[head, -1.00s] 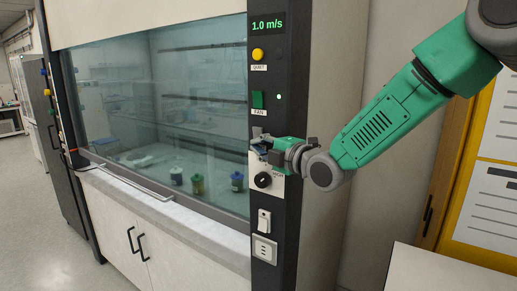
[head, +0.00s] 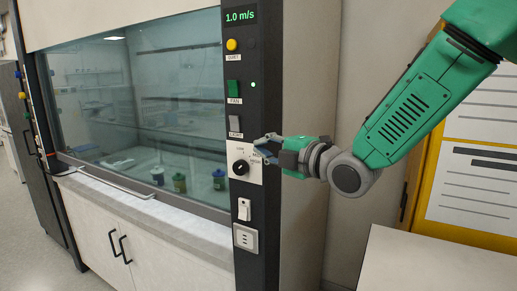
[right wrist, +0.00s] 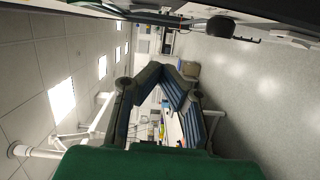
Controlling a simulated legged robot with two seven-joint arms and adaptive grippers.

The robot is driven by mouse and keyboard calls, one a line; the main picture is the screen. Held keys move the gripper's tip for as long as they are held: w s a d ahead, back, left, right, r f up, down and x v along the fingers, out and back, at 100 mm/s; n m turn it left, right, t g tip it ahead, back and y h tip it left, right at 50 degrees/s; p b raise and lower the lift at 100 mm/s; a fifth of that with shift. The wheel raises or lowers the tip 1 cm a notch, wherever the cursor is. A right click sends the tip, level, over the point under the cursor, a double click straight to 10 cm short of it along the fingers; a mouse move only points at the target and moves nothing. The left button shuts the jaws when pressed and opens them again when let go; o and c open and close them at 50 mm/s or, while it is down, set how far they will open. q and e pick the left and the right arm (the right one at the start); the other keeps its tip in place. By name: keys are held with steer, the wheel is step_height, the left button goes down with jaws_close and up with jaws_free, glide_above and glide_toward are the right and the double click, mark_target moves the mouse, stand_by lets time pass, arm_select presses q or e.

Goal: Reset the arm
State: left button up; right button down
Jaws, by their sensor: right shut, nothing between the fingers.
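My right gripper (head: 268,150) is in front of the fume hood's control column, just right of the black knob (head: 240,167) on its white plate. The gripper is shut and empty. I cannot tell whether its fingertips touch the plate. The gripper also shows in the right wrist view (right wrist: 172,75), its dark-blue padded fingers converging over a blurred room background. My green right arm comes in from the upper right. My left gripper is not in view.
The fume hood's glass sash (head: 140,110) is down, with several small bottles (head: 179,182) behind it. The column has a yellow button (head: 232,44), a green switch (head: 234,88) and a socket (head: 246,237). A white surface (head: 430,262) is at the lower right; a yellow-framed board (head: 470,190) stands behind.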

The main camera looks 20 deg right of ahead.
steer(key=s+f+m+g+h+b, duration=0.15)
steer(key=s+f+m, duration=0.25)
steer(key=f, duration=0.8)
steer(key=s+a+f+m+g+h+b, duration=0.1)
steer(key=s+f+m+g+b, duration=0.2)
steer(key=f, duration=1)
steer(key=s+f+m+g+h+b, duration=0.2)
steer(key=s+f+m+g, duration=0.15)
steer(key=f, duration=0.85)
arm_select(q)
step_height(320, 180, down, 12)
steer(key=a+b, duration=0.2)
steer(key=b, duration=0.3)
arm_select(e)
steer(key=s+d+f+m+g+h, duration=0.1)
steer(key=s+f+m+g, duration=0.2)
steer(key=s+f, duration=0.8)
steer(key=s+d+f+m+g+h, duration=0.1)
steer(key=s+f+m+g, duration=0.3)
steer(key=s+f+m, duration=0.4)
steer(key=shift+s+d+f+g+h, duration=0.4)
steer(key=shift+s+f, duration=1.7)
steer(key=shift+s, duration=2.1)
